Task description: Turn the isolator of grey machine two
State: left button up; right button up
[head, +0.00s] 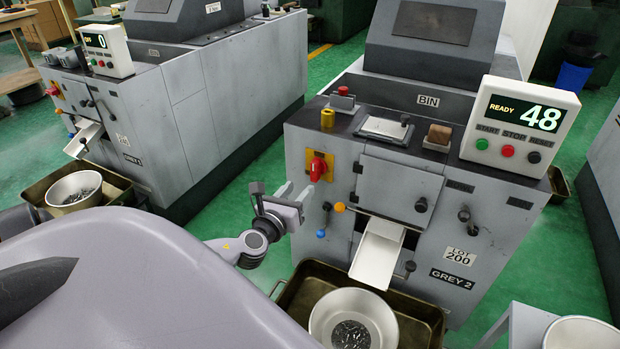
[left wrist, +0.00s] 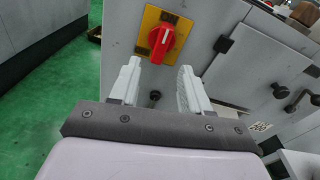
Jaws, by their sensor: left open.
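The grey machine labelled GREY 2 (head: 425,225) stands at the centre right of the head view. Its isolator is a red rotary knob (head: 317,169) on a yellow plate (head: 327,160), high on the left of the front panel. In the left wrist view the red knob (left wrist: 162,42) sits just beyond the fingertips, its handle slightly tilted from upright. My left gripper (head: 294,190) is open and empty, in front of the panel and a little left of and below the knob. Its two pale fingers (left wrist: 157,78) show apart, with no contact seen. My right gripper is out of view.
The machine's display (head: 522,118) reads READY 48. A white chute (head: 378,252) slopes down to a bowl of small metal parts (head: 352,322) in a tray (head: 425,312). An orange knob (head: 339,207) and a blue knob (head: 320,233) are near the gripper. Another grey machine (head: 200,105) stands left.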

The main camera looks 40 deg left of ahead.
aim_at(313, 167)
pick_arm(q)
jog(key=shift+m+t, duration=0.4)
jog(key=shift+m, duration=0.5)
jog(key=shift+r+b+x, duration=0.2)
jog(key=shift+x, duration=1.2)
jog(key=shift+r+b+x, duration=0.25)
jog(key=shift+x, duration=1.2)
jog(key=shift+r+b+x, duration=0.2)
jog(key=shift+x, duration=1.2)
grip_shut()
